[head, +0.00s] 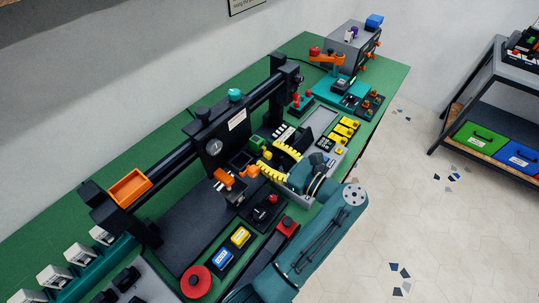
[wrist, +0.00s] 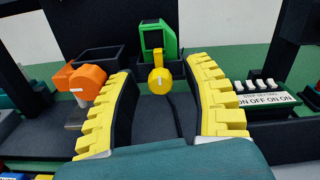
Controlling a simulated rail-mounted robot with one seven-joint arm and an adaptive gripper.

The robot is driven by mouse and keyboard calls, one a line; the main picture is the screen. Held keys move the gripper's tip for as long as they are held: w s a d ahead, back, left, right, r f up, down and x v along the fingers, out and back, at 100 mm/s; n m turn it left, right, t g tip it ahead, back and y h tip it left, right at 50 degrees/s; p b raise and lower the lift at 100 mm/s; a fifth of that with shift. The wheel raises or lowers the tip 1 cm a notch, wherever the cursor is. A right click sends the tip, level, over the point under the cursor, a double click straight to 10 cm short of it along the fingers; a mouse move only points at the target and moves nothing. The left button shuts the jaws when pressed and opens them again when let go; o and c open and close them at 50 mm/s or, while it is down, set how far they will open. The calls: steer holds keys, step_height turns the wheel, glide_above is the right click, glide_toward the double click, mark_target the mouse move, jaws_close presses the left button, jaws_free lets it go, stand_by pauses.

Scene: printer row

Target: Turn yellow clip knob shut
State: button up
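The yellow clip knob (wrist: 160,82) is a round yellow disc with a small pale mark and a short yellow arm standing upright above it. It sits in front of a green frame (wrist: 150,42) on a dark block. In the head view the knob (head: 267,155) is a small yellow spot beside the green part (head: 257,142). My gripper (wrist: 158,70) is open, its yellow ribbed fingers spread left and right of the knob with clear gaps. In the head view my gripper (head: 271,154) points at the knob. I cannot tell whether the fingertips reach past it.
An orange clamp (wrist: 86,80) stands left of my left finger. A switch block (wrist: 262,92) with several white switches lies to the right. A black gantry beam (head: 180,160) runs along the green bench (head: 105,195). An orange tray (head: 129,187) sits on it.

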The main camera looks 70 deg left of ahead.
steer(key=shift+w+d, duration=0.1)
steer(key=v, duration=1.2)
